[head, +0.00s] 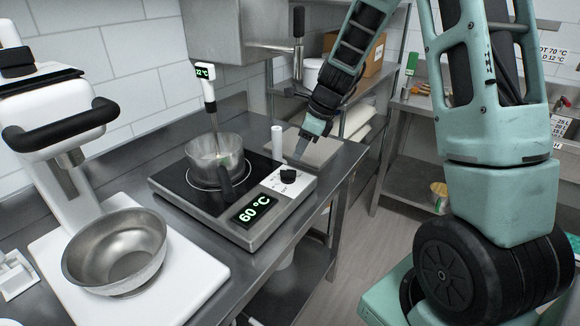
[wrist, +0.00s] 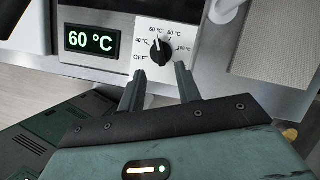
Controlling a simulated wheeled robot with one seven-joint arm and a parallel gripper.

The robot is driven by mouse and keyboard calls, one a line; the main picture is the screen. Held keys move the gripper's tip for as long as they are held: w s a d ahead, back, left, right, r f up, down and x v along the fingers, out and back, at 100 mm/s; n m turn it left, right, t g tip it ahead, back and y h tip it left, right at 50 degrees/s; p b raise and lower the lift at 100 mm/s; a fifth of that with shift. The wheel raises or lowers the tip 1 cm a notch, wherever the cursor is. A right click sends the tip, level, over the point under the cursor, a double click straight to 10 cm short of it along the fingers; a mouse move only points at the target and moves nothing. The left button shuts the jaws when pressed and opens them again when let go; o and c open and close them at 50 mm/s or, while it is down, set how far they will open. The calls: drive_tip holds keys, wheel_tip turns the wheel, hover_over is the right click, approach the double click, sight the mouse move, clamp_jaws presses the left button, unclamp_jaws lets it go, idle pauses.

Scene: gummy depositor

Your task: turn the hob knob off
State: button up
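The hob (head: 215,205) stands on the steel counter, with a lit display (head: 251,208) reading 60 °C. Its black knob (head: 288,175) sits on a white dial plate, and the knob (wrist: 160,51) is also clear in the wrist view. Its white mark points up towards 60 °C; OFF is printed at the lower left of the dial. My gripper (head: 300,151) is above and behind the knob in the head view. In the wrist view my gripper (wrist: 159,79) is open, its fingertips just short of the knob, one on each side. I cannot tell whether they touch it.
A pot (head: 212,158) with a thermometer probe (head: 208,88) stands on the hob. A white cylinder (head: 277,142) stands upright behind the knob. A metal bowl (head: 115,250) sits on a white mixer base at left.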

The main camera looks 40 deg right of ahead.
sight(288, 170)
drive_tip(key=x, duration=0.7)
drive_tip(key=shift+f, duration=0.25)
clamp_jaws()
